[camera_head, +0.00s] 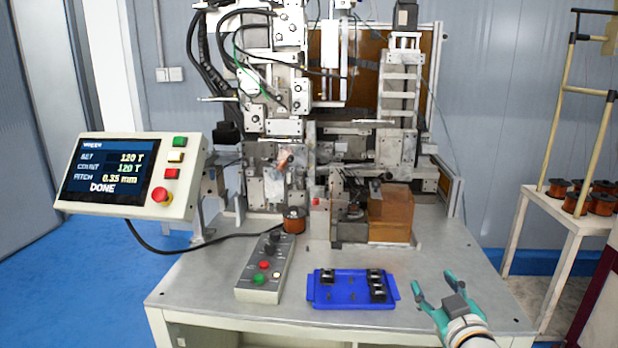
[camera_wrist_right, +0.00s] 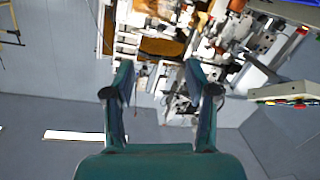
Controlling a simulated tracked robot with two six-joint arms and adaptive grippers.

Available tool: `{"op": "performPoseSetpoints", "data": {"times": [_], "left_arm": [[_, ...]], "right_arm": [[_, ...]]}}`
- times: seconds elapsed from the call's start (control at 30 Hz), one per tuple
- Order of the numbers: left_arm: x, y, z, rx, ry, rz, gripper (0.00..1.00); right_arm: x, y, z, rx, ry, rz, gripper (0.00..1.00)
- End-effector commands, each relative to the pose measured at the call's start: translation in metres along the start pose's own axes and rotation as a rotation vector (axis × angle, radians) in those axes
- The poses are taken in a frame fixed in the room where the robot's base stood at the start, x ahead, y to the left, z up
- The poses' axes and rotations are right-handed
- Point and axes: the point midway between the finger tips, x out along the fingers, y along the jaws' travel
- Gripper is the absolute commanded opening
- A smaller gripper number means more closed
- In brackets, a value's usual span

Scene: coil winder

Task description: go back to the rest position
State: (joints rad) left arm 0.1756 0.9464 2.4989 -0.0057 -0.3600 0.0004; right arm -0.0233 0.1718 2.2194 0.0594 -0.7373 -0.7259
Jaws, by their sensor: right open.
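My right gripper (camera_head: 435,290) is at the right front of the machine table, to the right of the blue tray. Its teal fingers are spread open with nothing between them. In the right wrist view, the same gripper (camera_wrist_right: 160,85) shows its two fingers apart and empty, with the winding machine beyond them. My left gripper is in neither view. The coil winder (camera_head: 300,130) stands at the back of the table, and its screen (camera_head: 103,172) reads DONE with a count of 120 T.
The blue tray (camera_head: 337,303) holds several black parts at the table's front. A button box (camera_head: 263,275) lies left of it, with a copper spool (camera_head: 294,221) behind. A shelf (camera_head: 565,215) with spools stands at the right. The table (camera_head: 195,290) is bare at its left front.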

Motion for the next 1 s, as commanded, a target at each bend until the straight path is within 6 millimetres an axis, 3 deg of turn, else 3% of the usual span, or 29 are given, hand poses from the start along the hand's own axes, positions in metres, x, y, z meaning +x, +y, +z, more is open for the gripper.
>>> {"op": "performPoseSetpoints", "data": {"times": [0.33,0.47,0.53,0.67,0.8,0.9,1.0], "left_arm": [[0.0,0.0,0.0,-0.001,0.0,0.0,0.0],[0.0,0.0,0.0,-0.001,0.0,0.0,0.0],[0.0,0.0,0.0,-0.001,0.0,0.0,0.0],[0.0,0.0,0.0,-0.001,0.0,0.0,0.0],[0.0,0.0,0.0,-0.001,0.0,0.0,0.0],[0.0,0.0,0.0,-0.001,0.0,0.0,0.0],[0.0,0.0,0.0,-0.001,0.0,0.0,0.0]], "right_arm": [[0.015,-0.053,0.102,-0.004,-0.2,-0.106,0.56],[0.007,-0.083,0.164,0.017,-0.33,-0.175,0.56],[-0.005,-0.105,0.206,0.046,-0.427,-0.225,0.56],[-0.043,-0.15,0.284,0.132,-0.63,-0.322,0.56],[-0.106,-0.199,0.354,0.262,-0.877,-0.416,0.56],[-0.159,-0.229,0.388,0.369,-1.06,-0.46,0.56],[-0.207,-0.251,0.406,0.475,-1.228,-0.479,0.56]]}}
